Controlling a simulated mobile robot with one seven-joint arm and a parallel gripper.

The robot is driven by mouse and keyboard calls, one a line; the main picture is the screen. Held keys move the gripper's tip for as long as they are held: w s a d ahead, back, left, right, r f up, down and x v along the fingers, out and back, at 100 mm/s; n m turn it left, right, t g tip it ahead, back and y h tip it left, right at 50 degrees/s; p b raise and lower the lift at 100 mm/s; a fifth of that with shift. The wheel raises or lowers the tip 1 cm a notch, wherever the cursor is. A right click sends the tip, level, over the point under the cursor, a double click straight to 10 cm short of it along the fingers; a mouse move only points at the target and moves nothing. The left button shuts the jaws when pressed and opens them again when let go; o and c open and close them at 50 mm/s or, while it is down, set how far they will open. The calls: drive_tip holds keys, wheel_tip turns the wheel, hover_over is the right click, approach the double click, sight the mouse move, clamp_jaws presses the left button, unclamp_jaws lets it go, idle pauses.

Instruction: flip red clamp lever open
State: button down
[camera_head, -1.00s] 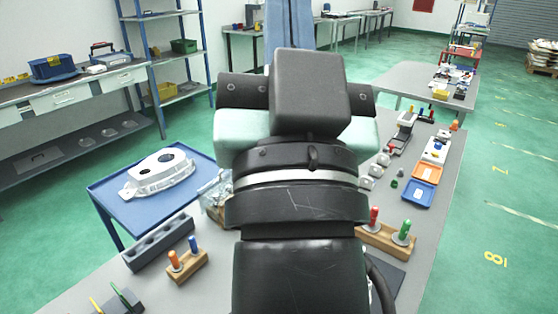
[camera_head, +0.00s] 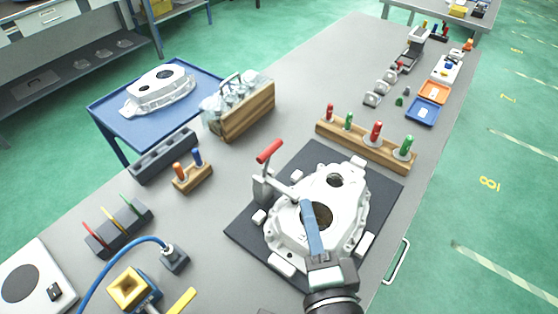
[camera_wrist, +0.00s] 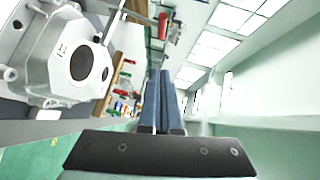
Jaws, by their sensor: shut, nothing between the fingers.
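The red clamp lever (camera_head: 269,151) is a short red handle on a pale toggle clamp (camera_head: 264,187), raised above the left edge of a dark mat. It also shows near the top of the wrist view as a red handle (camera_wrist: 163,26). A pale casting (camera_head: 350,203) with two round holes lies on the mat and fills the upper left of the wrist view (camera_wrist: 40,55). My gripper (camera_head: 307,204) is over the casting's near side, right of and nearer than the lever, apart from it. Its blue fingers are together and empty in the wrist view (camera_wrist: 166,74).
White blocks surround the casting on the dark mat (camera_head: 240,233). A wooden rack (camera_head: 366,147) with red and green pegs stands behind it. A wooden crate of clear jars (camera_head: 245,115) and a small peg block (camera_head: 192,178) stand left. The bench between lever and crate is clear.

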drive_tip(key=shift+w, duration=0.1)
drive_tip(key=p, duration=0.2)
approach(276, 148)
drive_tip(key=w+d, duration=0.2)
drive_tip(key=w, duration=0.1)
drive_tip(key=shift+w+a+f+p, duration=0.2)
drive_tip(key=shift+w+a+p, duration=0.2)
drive_tip(key=shift+w+a, duration=0.15)
drive_tip(key=shift+w+a+f+p, duration=0.15)
drive_tip(key=shift+w+a+p, duration=0.2)
drive_tip(key=shift+w+a, duration=0.15)
drive_tip(key=shift+w+a+f, duration=0.15)
drive_tip(key=shift+w+a, duration=0.1)
drive_tip(key=shift+a, duration=0.05)
drive_tip(key=shift+p, duration=0.4)
